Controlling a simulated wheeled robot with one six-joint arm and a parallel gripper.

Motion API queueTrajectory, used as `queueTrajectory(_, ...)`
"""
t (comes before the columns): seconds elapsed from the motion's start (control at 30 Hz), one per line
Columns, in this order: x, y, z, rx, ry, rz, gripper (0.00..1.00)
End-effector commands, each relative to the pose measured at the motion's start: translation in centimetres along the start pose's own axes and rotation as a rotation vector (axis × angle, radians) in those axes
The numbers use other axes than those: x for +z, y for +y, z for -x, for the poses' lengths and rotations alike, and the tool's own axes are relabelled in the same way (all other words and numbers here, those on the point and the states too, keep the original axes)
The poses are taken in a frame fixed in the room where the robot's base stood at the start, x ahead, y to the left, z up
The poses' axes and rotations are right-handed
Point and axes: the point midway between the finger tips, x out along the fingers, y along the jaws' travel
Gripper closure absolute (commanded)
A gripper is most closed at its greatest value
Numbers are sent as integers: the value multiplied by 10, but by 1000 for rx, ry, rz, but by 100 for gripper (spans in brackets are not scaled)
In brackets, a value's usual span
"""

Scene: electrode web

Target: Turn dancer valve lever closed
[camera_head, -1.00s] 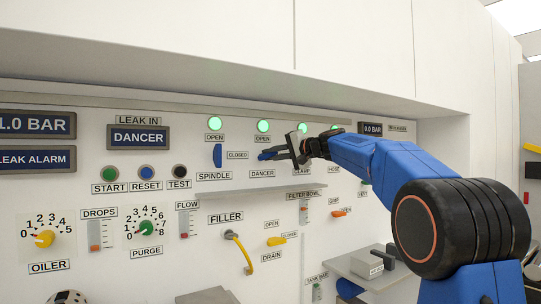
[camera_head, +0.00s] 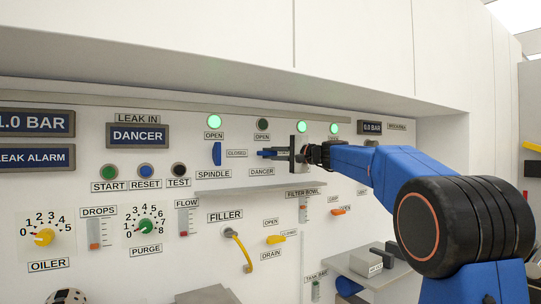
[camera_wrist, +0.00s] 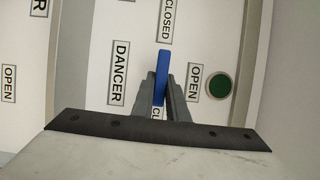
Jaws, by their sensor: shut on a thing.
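The blue dancer valve lever (camera_wrist: 162,66) stands between the two fingers of my gripper (camera_wrist: 161,90) in the wrist view, beside the DANCER label (camera_wrist: 119,72). In the head view my gripper (camera_head: 275,153) is at the panel above the DANCER label (camera_head: 262,172), shut on the lever, which is mostly hidden there by the fingers. The lever points toward the CLOSED label (camera_wrist: 167,20) in the wrist view. The lamp above the dancer valve (camera_head: 262,124) is dark; it also shows as a dark green disc in the wrist view (camera_wrist: 218,86).
The blue spindle lever (camera_head: 217,154) stands upright to the left, under a lit green lamp (camera_head: 215,121). More lit lamps are to the right. A narrow ledge (camera_head: 245,186) runs below the gripper. An overhanging cabinet (camera_head: 200,85) is above. The display reads LEAK IN DANCER (camera_head: 138,136).

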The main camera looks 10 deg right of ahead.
Motion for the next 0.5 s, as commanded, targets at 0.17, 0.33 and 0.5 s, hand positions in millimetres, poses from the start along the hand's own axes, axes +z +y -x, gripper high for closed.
queueTrajectory(0.17,0,2,0,2,0,-1,100)
queueTrajectory(0.33,0,1,0,2,0,-1,68)
queueTrajectory(0.5,0,1,0,1,0,0,68)
